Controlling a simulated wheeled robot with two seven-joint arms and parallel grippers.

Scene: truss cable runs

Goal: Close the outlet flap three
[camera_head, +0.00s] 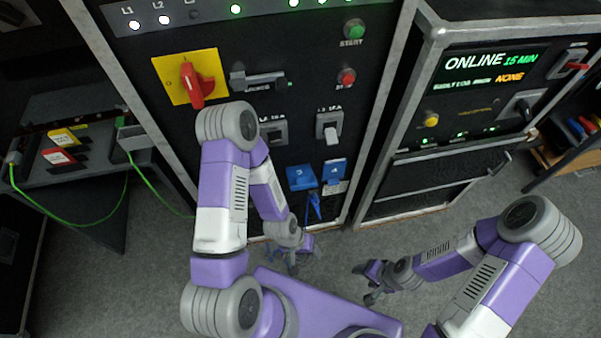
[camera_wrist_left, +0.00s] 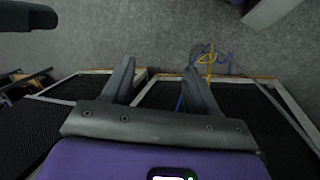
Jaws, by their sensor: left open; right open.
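Outlet flap three (camera_head: 301,178) is a blue square marked 3 low on the middle cabinet. It looks larger and set differently from the blue flap marked 4 (camera_head: 335,170) to its right, but its exact angle is hard to tell. A blue plug or cable (camera_head: 315,207) hangs just below them. My left gripper (camera_head: 293,262) is open and empty, below flap three and apart from it. Its two spread fingers also show in the left wrist view (camera_wrist_left: 160,78), pointing toward the floor. My right gripper (camera_head: 368,283) is open, lower and further right, over the floor.
A red rotary switch (camera_head: 197,84) on a yellow plate and a grey handle (camera_head: 260,82) sit higher on the cabinet. Another rack (camera_head: 455,110) with a lit display stands to the right. Green cables (camera_head: 150,185) hang at left. Yellow and blue cables (camera_wrist_left: 210,60) show beyond my left fingers.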

